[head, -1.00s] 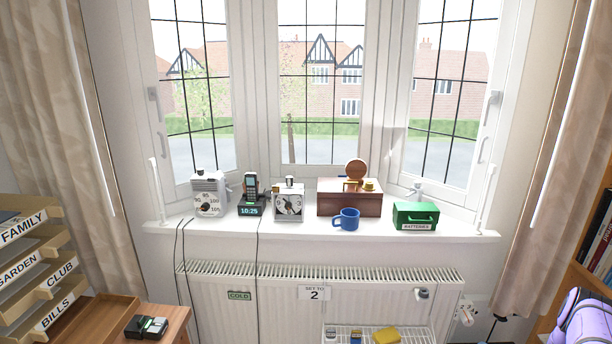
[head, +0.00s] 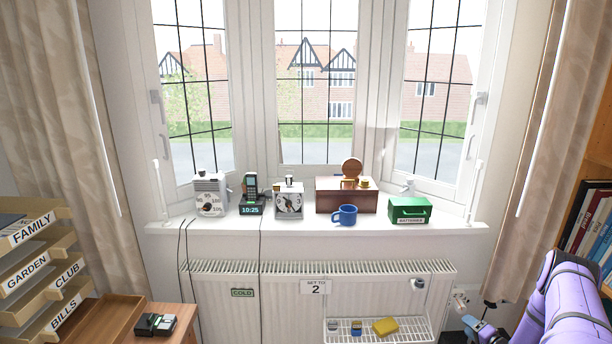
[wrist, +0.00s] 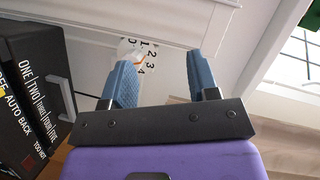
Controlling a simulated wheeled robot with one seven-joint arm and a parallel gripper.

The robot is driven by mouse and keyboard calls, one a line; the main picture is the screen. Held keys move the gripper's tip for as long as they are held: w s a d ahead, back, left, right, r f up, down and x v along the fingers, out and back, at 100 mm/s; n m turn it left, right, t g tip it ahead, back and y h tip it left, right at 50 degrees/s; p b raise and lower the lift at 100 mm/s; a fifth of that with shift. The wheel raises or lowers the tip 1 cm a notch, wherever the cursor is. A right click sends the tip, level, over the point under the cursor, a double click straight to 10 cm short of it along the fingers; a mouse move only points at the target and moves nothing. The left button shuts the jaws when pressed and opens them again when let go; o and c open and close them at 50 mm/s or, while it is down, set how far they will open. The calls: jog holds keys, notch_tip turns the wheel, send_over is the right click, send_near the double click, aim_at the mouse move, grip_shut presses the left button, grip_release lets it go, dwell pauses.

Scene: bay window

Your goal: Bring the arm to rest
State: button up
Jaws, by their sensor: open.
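My purple arm (head: 566,295) is in the lower right of the head view. My gripper (wrist: 162,62) shows in the wrist view as two blue textured fingers on a dark bar, standing apart with nothing held between them. In the head view its blue end (head: 480,328) is at the bottom edge, low beside the radiator (head: 265,310) and partly cut off. A white dial with black numbers (wrist: 148,48) shows beyond the fingers; the near finger hides part of it.
A black box with white lettering (wrist: 32,95) stands left of the fingers in the wrist view. The bookcase (head: 590,190) is close to my arm. A wire shelf (head: 372,335) hangs on the radiator.

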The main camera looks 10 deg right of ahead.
jog(key=w+r+n+g+h, duration=0.1)
jog(key=w+r+n+h, duration=0.1)
jog(key=w+r, duration=0.75)
jog(key=w+r+n+g+h, duration=0.15)
jog(key=w+r, duration=0.25)
jog(key=r, duration=1.1)
jog(key=a+r+n+g+h, duration=0.1)
jog(key=a+r, duration=0.5)
jog(key=r, duration=0.7)
jog(key=a+r+n+g+h, duration=0.15)
jog(key=a+r, duration=0.45)
jog(key=r, duration=0.8)
jog(key=s+a+r+n+g, duration=0.2)
jog(key=s+a+r+g, duration=0.1)
jog(key=s+a+r, duration=1.35)
jog(key=s+a+n+g+y, duration=0.1)
jog(key=s+a+n+y, duration=0.1)
jog(key=s+a, duration=0.6)
jog(key=s+a+n+g+y, duration=0.1)
jog(key=s+a, duration=0.7)
jog(key=s, duration=1)
jog(key=shift+s+a+f+n+g+y, duration=0.3)
jog(key=shift+s+a+f+n+y, duration=0.15)
jog(key=shift+n, duration=0.45)
jog(key=shift+w, duration=0.1)
